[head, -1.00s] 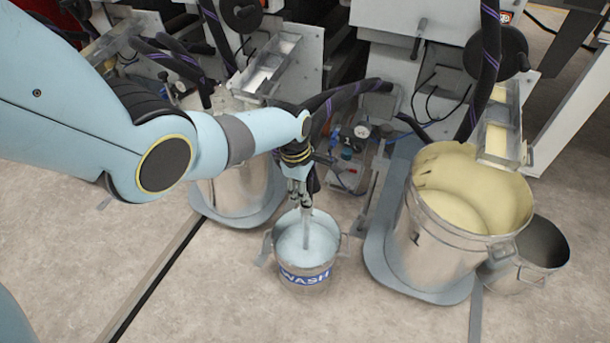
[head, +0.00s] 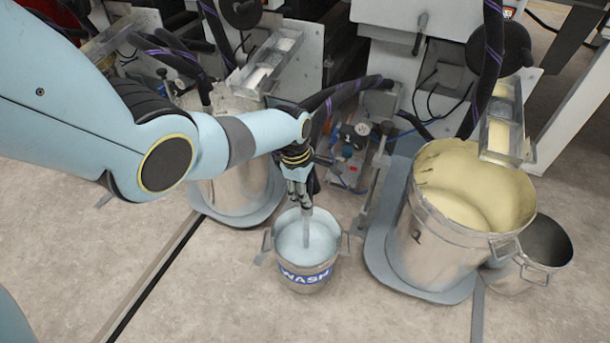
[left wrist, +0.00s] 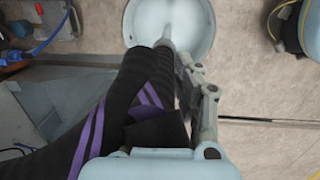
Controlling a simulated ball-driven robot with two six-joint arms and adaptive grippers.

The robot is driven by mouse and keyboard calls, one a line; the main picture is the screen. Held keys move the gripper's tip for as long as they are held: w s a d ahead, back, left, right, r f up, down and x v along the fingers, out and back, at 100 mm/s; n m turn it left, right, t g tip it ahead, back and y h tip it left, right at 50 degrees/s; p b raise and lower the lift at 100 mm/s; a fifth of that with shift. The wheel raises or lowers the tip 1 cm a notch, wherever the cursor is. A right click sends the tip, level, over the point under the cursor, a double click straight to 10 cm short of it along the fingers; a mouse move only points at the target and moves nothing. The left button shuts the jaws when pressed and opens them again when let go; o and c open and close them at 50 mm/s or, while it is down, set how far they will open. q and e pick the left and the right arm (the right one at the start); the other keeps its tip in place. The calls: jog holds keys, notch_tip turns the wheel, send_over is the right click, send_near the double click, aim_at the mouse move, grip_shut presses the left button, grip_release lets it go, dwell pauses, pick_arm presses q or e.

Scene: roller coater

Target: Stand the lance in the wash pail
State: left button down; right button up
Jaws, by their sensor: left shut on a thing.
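The grey lance (head: 306,232) hangs about upright with its lower end inside the wash pail (head: 302,287), a metal bucket with side handles, a blue WASH label and pale liquid. Whether its tip touches the bottom is hidden. My left gripper (head: 304,205) is shut on the lance just above the pail's mouth. In the left wrist view, my left gripper (left wrist: 190,82) is partly hidden by a dark hose with purple stripes (left wrist: 130,110), and the pail (left wrist: 204,48) is at the top. My right gripper is out of view.
A large drum of cream coating (head: 420,240) stands to the right on a grey base, with a smaller metal bucket (head: 545,265) beside it. Another drum (head: 235,190) stands behind my left arm. Coater machines and hoses fill the back. The front floor is clear.

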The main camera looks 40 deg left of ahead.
pick_arm(q)
jog(key=shift+f, duration=0.2)
jog(key=c, duration=0.9)
grip_release()
jog(key=shift+r, duration=0.1)
jog(key=r, duration=0.4)
jog(key=s+r, duration=0.1)
jog(key=r, duration=0.3)
jog(key=a+r, duration=0.1)
jog(key=r, duration=0.2)
jog(key=shift+s+r, duration=0.2)
jog(key=shift+r, duration=0.2)
jog(key=shift+s, duration=0.1)
